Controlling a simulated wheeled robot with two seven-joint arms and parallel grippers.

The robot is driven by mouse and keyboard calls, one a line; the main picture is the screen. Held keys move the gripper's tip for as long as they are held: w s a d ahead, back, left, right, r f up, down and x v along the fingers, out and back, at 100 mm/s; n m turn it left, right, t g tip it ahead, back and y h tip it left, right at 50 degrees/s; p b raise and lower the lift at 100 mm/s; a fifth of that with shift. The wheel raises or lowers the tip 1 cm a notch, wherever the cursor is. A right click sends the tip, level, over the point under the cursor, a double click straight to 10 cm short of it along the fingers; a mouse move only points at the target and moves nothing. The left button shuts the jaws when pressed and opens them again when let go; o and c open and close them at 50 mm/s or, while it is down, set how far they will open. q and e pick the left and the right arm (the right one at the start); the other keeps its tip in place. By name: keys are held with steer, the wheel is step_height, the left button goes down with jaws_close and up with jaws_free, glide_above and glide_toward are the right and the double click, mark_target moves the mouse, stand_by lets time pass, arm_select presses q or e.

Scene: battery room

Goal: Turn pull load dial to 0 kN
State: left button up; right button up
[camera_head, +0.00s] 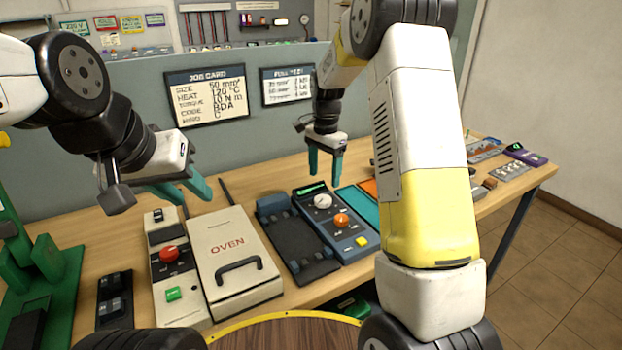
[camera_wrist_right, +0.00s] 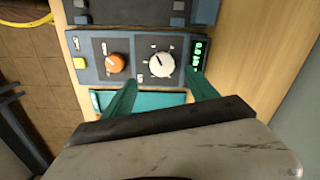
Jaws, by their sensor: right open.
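The blue tester unit (camera_head: 348,240) lies on the bench with a green-lit display (camera_head: 311,188), a white dial (camera_head: 322,201), an orange knob (camera_head: 341,220) and a yellow button (camera_head: 361,241). Which control is the pull load dial cannot be read. In the right wrist view the white dial (camera_wrist_right: 161,65) has marks around it, and the orange knob (camera_wrist_right: 115,63) is left of it. My right gripper (camera_head: 325,172) is open and empty, pointing down above the unit's far end; its fingertips (camera_wrist_right: 160,80) frame the white dial, apart from it. My left gripper (camera_head: 196,199) is open and empty above the oven.
The oven (camera_head: 228,226) and a control box with red knob (camera_head: 169,254) stand left of the unit. A dark cradle (camera_head: 298,240) sits directly beside it. A teal mat (camera_head: 358,203) lies to its right. A divider with a job card (camera_head: 207,95) stands behind.

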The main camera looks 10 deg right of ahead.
mark_target(323, 199)
steer(key=shift+w+f, duration=0.3)
steer(key=shift+f, duration=0.4)
step_height(323, 199, down, 7)
steer(key=shift+r, duration=0.1)
steer(key=c, duration=1.4)
steer(key=shift+o, duration=0.2)
